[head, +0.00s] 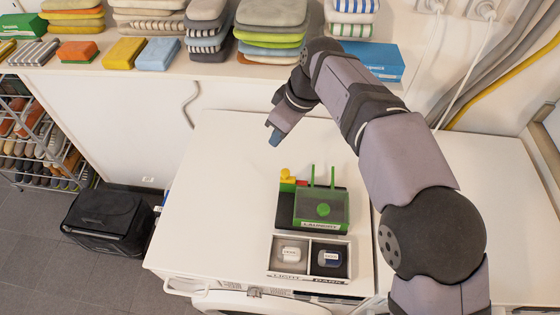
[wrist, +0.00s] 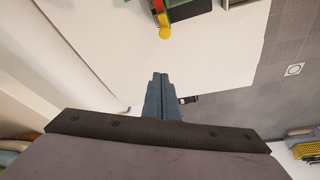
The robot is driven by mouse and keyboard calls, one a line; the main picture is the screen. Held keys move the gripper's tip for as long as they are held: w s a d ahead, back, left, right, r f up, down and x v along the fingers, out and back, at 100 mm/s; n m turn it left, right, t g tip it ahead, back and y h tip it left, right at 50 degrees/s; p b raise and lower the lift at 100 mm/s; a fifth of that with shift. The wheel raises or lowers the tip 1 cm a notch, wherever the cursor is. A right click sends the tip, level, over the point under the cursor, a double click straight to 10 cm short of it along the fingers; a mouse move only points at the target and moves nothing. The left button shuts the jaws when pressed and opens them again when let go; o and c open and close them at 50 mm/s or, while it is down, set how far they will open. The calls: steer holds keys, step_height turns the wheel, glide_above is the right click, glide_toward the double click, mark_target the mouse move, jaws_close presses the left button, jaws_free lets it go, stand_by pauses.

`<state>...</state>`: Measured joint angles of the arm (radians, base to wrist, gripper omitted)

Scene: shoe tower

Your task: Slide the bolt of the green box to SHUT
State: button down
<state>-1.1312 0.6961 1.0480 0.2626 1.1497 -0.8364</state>
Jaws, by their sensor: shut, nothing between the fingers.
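The green box (head: 338,205) stands on the white top, with two upright green posts and a round green knob on its front part; a label sits along its near edge. The bolt's yellow knob (head: 285,174) is at the box's far left corner, beside a small red part (head: 302,183). In the wrist view the yellow knob (wrist: 165,33) shows at the top, with part of the green box (wrist: 190,8) cut off by the frame edge. My gripper (head: 274,138) is shut and empty, above the white top, beyond the knob and apart from it; its fingertips (wrist: 159,76) point toward the knob.
A divided tray (head: 271,256) with LIGHT and DARK labels stands in front of the box, a small item in each compartment. Folded cloth stacks (head: 270,40) and a blue box (head: 372,60) line the back shelf. The white top (head: 215,190) left of the box is clear.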

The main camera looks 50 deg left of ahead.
mark_target(288, 177)
step_height(288, 177, down, 10)
steer(key=p, duration=0.5)
steer(key=shift+d, duration=0.25)
steer(key=shift+w, duration=0.1)
stand_by(0.4)
steer(key=shift+w+d+f+b, duration=0.15)
steer(key=shift+w+d+b, duration=0.65)
steer(key=shift+w+d, duration=0.5)
steer(key=shift+a, duration=0.1)
